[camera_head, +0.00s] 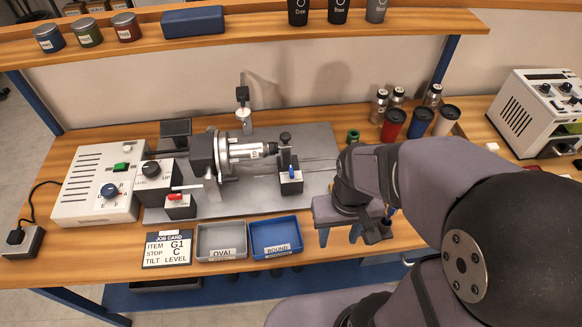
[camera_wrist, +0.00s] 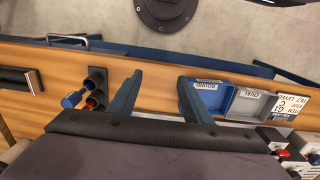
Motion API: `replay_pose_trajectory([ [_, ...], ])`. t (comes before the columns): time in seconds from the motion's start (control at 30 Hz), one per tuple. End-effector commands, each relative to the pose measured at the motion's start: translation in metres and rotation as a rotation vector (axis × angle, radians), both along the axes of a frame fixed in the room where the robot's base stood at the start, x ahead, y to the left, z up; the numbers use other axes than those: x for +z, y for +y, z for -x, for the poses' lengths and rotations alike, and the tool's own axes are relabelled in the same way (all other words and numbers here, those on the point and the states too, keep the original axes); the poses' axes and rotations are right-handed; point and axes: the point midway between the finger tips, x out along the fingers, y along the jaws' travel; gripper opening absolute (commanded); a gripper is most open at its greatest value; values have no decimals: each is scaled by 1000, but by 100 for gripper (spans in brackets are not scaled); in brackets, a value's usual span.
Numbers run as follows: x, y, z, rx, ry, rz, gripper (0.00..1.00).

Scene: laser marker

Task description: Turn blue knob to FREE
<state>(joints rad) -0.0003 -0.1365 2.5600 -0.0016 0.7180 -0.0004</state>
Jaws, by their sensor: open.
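A round blue knob (camera_head: 110,190) sits on a dial on the white control box (camera_head: 82,212) at the left; its marks are too small to read. A smaller blue handle (camera_head: 291,172) stands on the block at the right of the fixture; no FREE label is readable at either. My gripper (camera_head: 338,236) is far to the right of the control box, over the table's front part, right of the blue tray. In the wrist view its two blue fingers (camera_wrist: 158,82) are wide apart with nothing between them.
A grey OVAL tray (camera_head: 221,256), a blue ROUND tray (camera_head: 295,251) and a job card (camera_head: 168,249) line the front edge. The metal fixture (camera_head: 229,150) fills the middle. A black holder (camera_wrist: 97,77) with coloured handles stands beside my gripper. Cups (camera_head: 420,122) stand behind.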

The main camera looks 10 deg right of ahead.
Motion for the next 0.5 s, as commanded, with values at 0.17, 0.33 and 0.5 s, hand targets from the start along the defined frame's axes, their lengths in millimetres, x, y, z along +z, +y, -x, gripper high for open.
replay_pose_trajectory([
  [0.17,3,6,6,28,35,0,48],
  [0.33,-8,14,21,72,153,5,48],
  [0.5,-12,31,-26,126,178,11,48],
])
